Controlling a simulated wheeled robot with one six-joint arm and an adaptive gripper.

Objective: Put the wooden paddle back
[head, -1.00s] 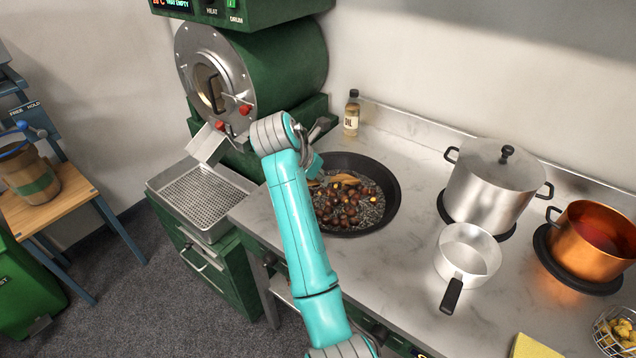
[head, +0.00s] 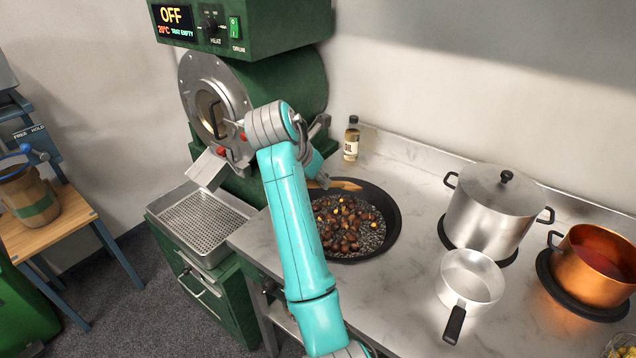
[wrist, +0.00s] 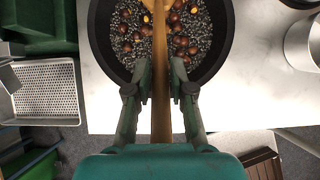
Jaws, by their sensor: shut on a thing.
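The wooden paddle (wrist: 160,75) is held in my gripper (wrist: 160,92), which is shut on its handle in the wrist view. Its far part reaches over the dark pan (wrist: 221,60) of chestnuts and gravel. In the head view a piece of the paddle (head: 346,185) shows at the pan's (head: 389,243) back rim. The rest of the paddle and my fingertips are hidden there behind my teal arm. I cannot tell whether the paddle touches the chestnuts (head: 347,222).
The green roaster (head: 285,75) reads OFF, with a perforated tray (head: 203,226) below it. An oil bottle (head: 351,139) stands behind the pan. A steel pot (head: 493,207), a small saucepan (head: 469,277) and a copper pot (head: 590,258) stand to the right. Bare counter lies between.

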